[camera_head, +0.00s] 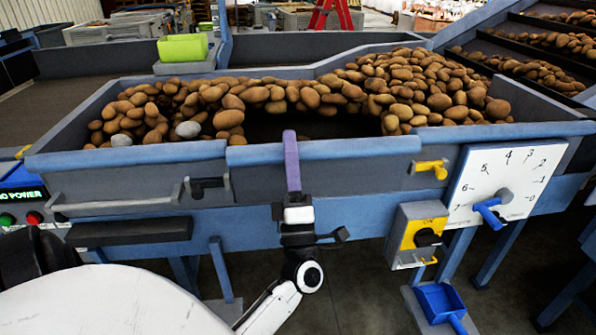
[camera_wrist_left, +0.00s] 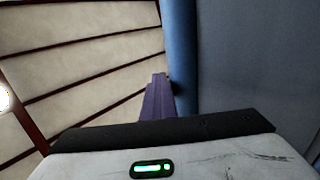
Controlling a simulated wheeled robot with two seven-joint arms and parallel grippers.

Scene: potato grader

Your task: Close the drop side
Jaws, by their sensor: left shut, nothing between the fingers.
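The grader's hopper has a long grey front with a blue top rim. Its middle section, which looks like the drop side (camera_head: 350,150), stands about upright, with its rim slightly offset from the left section; whether it is fully closed I cannot tell. My left gripper (camera_head: 289,136) comes up from below in front of this section, its purple fingers shut and empty, the tips at the rim. Whether they touch it I cannot tell. In the left wrist view the purple fingers (camera_wrist_left: 157,95) lie beside a blue edge (camera_wrist_left: 182,50) and a grey panel (camera_wrist_left: 250,60). My right gripper is out of view.
Potatoes (camera_head: 400,90) heap in the hopper behind the front. A metal latch (camera_head: 207,185) sits left of my gripper. A yellow handle (camera_head: 431,168), a dial board (camera_head: 510,185) and a yellow switch box (camera_head: 420,235) stand to the right. A green bin (camera_head: 183,48) is behind.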

